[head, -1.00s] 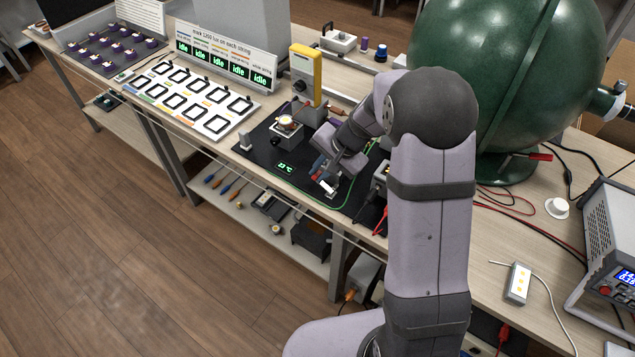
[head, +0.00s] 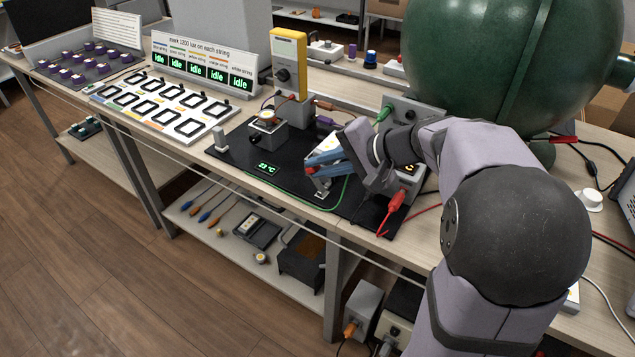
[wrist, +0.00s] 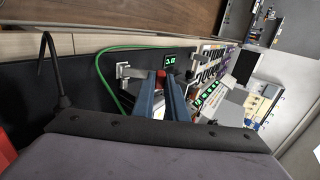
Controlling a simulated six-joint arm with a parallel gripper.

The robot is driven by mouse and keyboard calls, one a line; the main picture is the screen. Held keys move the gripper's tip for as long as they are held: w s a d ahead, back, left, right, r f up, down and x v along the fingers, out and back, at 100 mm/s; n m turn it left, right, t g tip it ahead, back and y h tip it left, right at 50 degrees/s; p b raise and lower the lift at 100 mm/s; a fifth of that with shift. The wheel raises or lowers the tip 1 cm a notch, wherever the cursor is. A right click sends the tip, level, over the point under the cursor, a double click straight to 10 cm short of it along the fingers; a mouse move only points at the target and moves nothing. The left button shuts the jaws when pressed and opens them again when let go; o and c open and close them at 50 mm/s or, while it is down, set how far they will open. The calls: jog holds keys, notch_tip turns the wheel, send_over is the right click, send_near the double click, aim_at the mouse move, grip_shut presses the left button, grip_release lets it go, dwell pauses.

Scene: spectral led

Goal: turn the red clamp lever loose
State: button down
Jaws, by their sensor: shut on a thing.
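The red clamp lever (head: 310,171) is on the near edge of the black mat (head: 232,164), above a small pale metal clamp bracket (head: 320,187). My gripper (head: 314,165) reaches in from the right with its blue fingers low over the mat. In the wrist view the red lever (wrist: 160,75) shows between the fingertips (wrist: 161,84), and the fingers are shut on it. The metal clamp (wrist: 128,72) is just left of the tips there. Much of the lever is hidden by the fingers, so its exact angle is hard to tell.
A lit sample block (head: 267,134) and a yellow meter (head: 289,62) stand behind on the left. A green wire (head: 290,193) loops across the mat by the clamp. A red plug (head: 392,204) is right of it, and a large green sphere (head: 480,60) is behind.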

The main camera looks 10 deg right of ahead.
jog(key=shift+s+d+f+t+y+b, duration=0.1)
jog(key=shift+s+d+t+y+b, duration=0.25)
jog(key=shift+b, duration=1.3)
jog(key=c, duration=1.8)
grip_release()
jog(key=shift+o, duration=0.2)
jog(key=v, duration=0.7)
jog(key=shift+p, duration=0.3)
jog(key=shift+s+d, duration=0.1)
jog(key=shift+s, duration=0.05)
